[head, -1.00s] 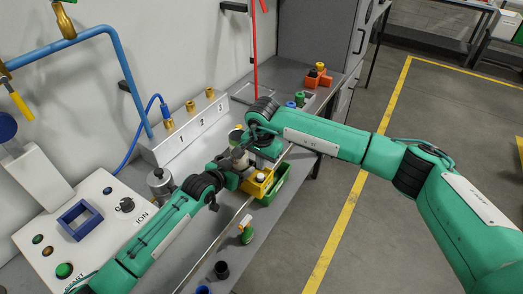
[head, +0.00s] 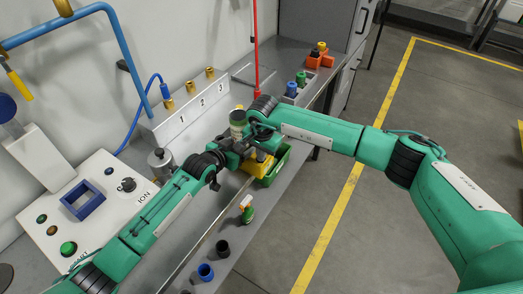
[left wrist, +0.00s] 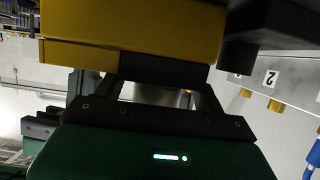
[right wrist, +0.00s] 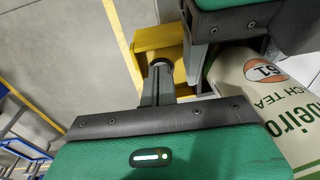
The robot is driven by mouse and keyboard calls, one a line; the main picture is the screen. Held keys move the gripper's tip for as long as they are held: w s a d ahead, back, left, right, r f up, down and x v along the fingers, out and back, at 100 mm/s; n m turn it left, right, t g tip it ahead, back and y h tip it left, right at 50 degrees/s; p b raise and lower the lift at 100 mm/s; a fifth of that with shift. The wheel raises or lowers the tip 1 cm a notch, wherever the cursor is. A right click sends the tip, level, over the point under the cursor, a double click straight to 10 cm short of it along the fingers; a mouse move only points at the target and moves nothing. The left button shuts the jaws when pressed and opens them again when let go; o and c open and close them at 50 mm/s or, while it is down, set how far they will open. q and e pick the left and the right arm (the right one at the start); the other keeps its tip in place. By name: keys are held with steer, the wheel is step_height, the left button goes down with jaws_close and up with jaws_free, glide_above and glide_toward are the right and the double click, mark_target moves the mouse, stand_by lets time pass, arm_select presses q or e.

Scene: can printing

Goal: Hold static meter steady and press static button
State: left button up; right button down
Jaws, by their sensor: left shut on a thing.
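The static meter is a yellow body (head: 262,163) in the middle of the head view, partly hidden by my grippers. My left gripper (head: 232,152) is shut on it. In the left wrist view its yellow side (left wrist: 130,40) spans the space above the fingers. My right gripper (head: 250,140) is close beside the left one. In the right wrist view its fingers (right wrist: 160,70) are together, with their tip at the yellow meter (right wrist: 157,42). I cannot tell whether they touch it. The static button itself cannot be made out.
A cream and green tea can (head: 238,118) stands just behind the grippers. A green tray (head: 278,168) lies beside the meter. Floor on the right is clear.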

arm_select(q)
steer(key=shift+c, duration=0.2)
arm_select(e)
steer(key=shift+s+d+f, duration=0.1)
step_height(320, 180, up, 14)
steer(key=s, duration=0.1)
steer(key=shift+s, duration=0.15)
stand_by(0.7)
arm_select(q)
steer(key=o, duration=1.4)
steer(key=shift+c, duration=0.2)
